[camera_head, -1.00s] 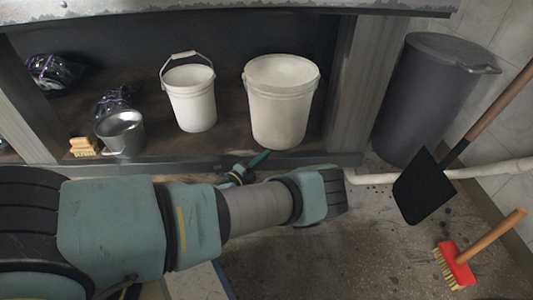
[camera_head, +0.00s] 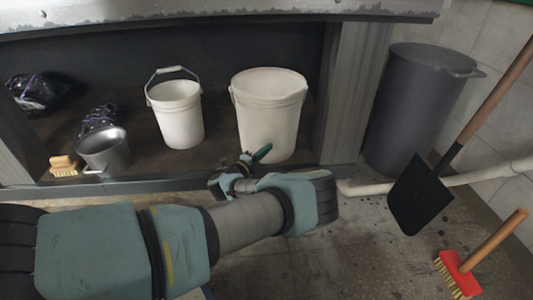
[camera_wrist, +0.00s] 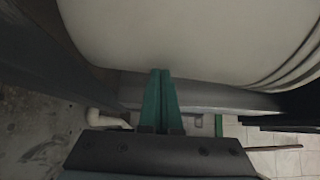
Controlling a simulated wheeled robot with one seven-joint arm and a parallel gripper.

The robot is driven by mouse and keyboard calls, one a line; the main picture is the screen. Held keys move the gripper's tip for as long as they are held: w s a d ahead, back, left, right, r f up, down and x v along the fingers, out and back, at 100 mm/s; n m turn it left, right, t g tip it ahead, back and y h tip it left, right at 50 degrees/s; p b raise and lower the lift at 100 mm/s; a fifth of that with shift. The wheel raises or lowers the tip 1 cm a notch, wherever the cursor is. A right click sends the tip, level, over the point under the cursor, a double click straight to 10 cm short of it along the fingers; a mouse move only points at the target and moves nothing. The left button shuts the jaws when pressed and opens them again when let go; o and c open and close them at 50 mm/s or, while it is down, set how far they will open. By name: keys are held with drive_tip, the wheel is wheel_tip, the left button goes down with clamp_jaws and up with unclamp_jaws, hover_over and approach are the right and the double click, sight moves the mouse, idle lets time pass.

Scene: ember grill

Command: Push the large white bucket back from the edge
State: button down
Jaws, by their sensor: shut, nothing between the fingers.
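The large white bucket (camera_head: 268,112) stands upright on the lower shelf, at its right end near the front edge. In the wrist view its pale wall (camera_wrist: 190,35) fills the top of the picture. My gripper (camera_head: 262,152) is shut and empty, low at the front of the bucket. In the wrist view the green fingertips (camera_wrist: 160,73) lie together at the lower part of the bucket's wall. I cannot tell whether they touch it. The bucket's base is partly hidden by my gripper in the head view.
A smaller white bucket (camera_head: 178,112) with a raised handle stands to the left. Beyond it are a metal pail (camera_head: 104,150), a brush (camera_head: 63,165) and dark bags (camera_head: 36,95). A post (camera_head: 352,90) stands right of the large bucket; a grey bin (camera_head: 415,110) is beyond it.

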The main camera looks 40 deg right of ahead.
drive_tip(key=w+d+b, duration=0.1)
drive_tip(key=w+d, duration=0.1)
drive_tip(key=w, duration=0.2)
drive_tip(key=w+d+b, duration=0.2)
drive_tip(key=w, duration=0.2)
drive_tip(key=w+d+b, duration=0.1)
drive_tip(key=w+d, duration=0.1)
drive_tip(key=w, duration=0.2)
drive_tip(key=shift+w+d, duration=0.15)
drive_tip(key=shift+w, duration=0.25)
